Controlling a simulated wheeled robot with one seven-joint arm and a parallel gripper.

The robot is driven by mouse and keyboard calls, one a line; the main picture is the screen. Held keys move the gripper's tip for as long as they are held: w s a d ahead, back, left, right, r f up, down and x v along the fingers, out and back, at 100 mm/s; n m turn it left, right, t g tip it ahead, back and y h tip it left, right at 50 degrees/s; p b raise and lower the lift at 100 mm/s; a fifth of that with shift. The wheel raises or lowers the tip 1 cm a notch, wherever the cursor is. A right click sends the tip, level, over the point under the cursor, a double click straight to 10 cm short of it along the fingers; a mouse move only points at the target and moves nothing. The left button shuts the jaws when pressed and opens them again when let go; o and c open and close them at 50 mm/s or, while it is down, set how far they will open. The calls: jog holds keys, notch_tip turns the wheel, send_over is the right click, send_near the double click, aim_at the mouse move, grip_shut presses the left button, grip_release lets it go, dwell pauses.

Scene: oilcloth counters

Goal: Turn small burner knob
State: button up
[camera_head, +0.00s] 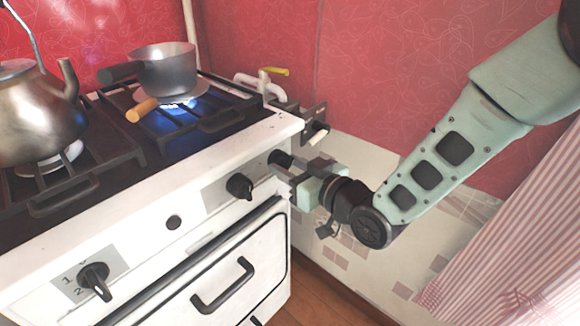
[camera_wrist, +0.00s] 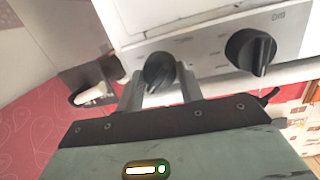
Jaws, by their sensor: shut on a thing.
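The white stove has black knobs along its front panel. My gripper (camera_head: 290,174) is at the rightmost knob (camera_head: 279,158), near the stove's right front corner. In the wrist view the fingers stand on both sides of this knob (camera_wrist: 159,71) and are shut on it. The fingers hide part of its base. A second black knob (camera_head: 240,186) is beside it, free of the gripper; it also shows in the wrist view (camera_wrist: 251,51). Blue flame (camera_head: 190,106) burns beneath a grey pot (camera_head: 166,70) on the back right burner.
A metal kettle (camera_head: 38,112) stands on the left burner. A pipe with a yellow valve (camera_head: 274,71) is behind the stove. A striped curtain (camera_head: 495,245) hangs at the right.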

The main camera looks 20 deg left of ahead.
jog(key=m, duration=0.4)
jog(key=shift+w+r+g+p, duration=0.1)
jog(key=shift+g+p, duration=0.3)
jog(key=shift+m+g+p, duration=0.3)
jog(key=shift+m+p, duration=0.05)
jog(key=shift+m, duration=1.15)
jog(key=o, duration=1)
jog(key=v, duration=1.7)
jog(key=shift+d+p, duration=0.3)
jog(key=shift+p, duration=0.1)
